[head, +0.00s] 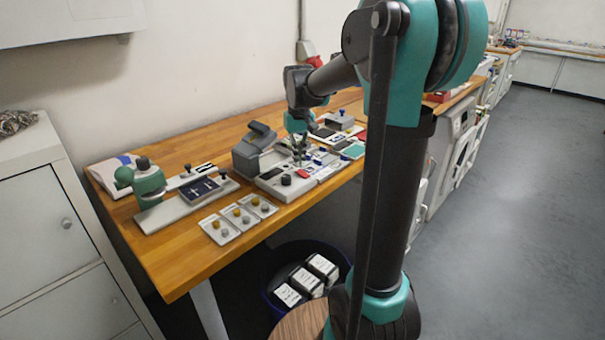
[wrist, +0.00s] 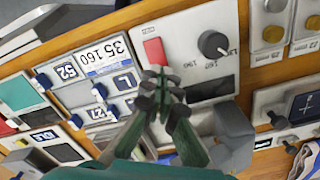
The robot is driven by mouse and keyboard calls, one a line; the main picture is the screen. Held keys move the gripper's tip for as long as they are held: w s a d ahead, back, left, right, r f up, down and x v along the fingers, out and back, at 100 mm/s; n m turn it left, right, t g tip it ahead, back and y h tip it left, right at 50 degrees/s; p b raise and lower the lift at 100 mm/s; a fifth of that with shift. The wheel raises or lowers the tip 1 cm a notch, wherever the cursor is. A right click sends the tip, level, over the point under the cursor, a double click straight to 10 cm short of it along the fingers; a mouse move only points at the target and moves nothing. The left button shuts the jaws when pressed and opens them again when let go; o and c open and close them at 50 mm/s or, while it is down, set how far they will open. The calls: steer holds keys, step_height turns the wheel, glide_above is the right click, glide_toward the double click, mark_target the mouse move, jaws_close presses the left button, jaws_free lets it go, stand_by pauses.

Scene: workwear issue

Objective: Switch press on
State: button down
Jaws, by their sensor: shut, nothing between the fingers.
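The press (head: 250,152) is a grey machine on the wooden bench, with a pale control panel at its front. The panel also shows in the wrist view (wrist: 190,20). It carries a red switch (wrist: 154,51), a black dial (wrist: 212,43) with numbers around it, and a dark strip. In the head view the red switch (head: 270,173) and the dial (head: 286,180) are small. My gripper (wrist: 160,82) is shut and empty. Its fingertips are over the panel just below the red switch in the wrist view; I cannot tell whether they touch it. The switch's setting is unclear.
Number plates and small blue-knobbed parts (wrist: 68,72) lie beside the panel. Trays with yellow and grey buttons (head: 240,215) sit near the bench's front edge. A dark bin (head: 278,262) holds white-labelled packs below.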

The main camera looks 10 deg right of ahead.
mark_target(299, 171)
steer(key=shift+f, duration=1.05)
stand_by(0.4)
steer(key=shift+r, duration=3.55)
